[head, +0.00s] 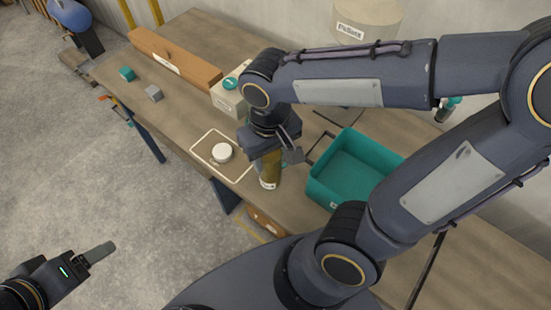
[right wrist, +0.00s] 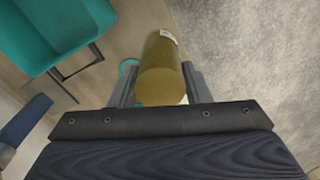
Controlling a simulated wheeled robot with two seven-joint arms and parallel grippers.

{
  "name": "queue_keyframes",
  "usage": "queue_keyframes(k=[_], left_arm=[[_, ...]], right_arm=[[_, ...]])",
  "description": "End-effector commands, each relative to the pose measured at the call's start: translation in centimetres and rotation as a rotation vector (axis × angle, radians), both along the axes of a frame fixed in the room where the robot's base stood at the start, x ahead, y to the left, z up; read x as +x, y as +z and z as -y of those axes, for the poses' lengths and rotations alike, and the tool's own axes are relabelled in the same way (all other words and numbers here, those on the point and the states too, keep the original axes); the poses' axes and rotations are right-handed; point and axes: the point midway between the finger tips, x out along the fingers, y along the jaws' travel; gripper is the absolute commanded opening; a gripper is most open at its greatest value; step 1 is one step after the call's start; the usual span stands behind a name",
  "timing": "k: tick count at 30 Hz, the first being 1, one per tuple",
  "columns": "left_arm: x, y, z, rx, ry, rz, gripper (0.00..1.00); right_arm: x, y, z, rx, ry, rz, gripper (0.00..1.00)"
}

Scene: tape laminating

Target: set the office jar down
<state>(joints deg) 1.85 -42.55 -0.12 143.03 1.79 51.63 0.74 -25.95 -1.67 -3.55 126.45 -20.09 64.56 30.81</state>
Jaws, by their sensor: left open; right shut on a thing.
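The office jar is an amber cylinder (head: 269,170) with a pale label at its lower end, near the table's front edge in the head view. My right gripper (head: 272,152) is shut on it. In the right wrist view the jar (right wrist: 162,72) sits between the two fingers of my right gripper (right wrist: 160,90), its round amber end toward the camera. Whether its far end touches the table, I cannot tell. My left gripper (head: 100,252) is open and empty over the floor, away from the table.
A teal bin (head: 322,190) stands right of the jar. A white round piece (head: 222,152) lies inside a pale outlined square (head: 203,158) to its left. A beige box (head: 226,100), a long brown box (head: 170,55) and small blocks stand further back. The table's front left is partly clear.

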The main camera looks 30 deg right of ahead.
Motion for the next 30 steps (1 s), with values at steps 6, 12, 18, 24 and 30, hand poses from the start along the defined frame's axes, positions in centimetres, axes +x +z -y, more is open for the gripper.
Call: queue_keyframes(k=[6,12,18,24,30], left_arm=[[0.0,-0.8,0.0,0.000,0.000,0.000,0.68],[0.0,-0.7,0.0,0.000,0.000,0.000,0.68],[0.0,-0.2,0.0,0.000,0.000,0.000,0.68],[0.0,-0.1,0.0,0.000,0.000,0.000,0.68],[0.0,0.0,0.0,0.000,0.000,0.000,0.68]], right_arm=[[-0.4,0.0,0.7,-0.007,-0.030,0.004,0.13],[1.7,-1.0,2.1,-0.010,-0.037,-0.001,0.13],[5.9,-3.2,4.8,-0.010,-0.038,-0.001,0.13],[9.1,-6.7,6.7,-0.010,-0.034,-0.002,0.13],[10.8,-8.9,7.7,-0.009,-0.033,0.003,0.13]])
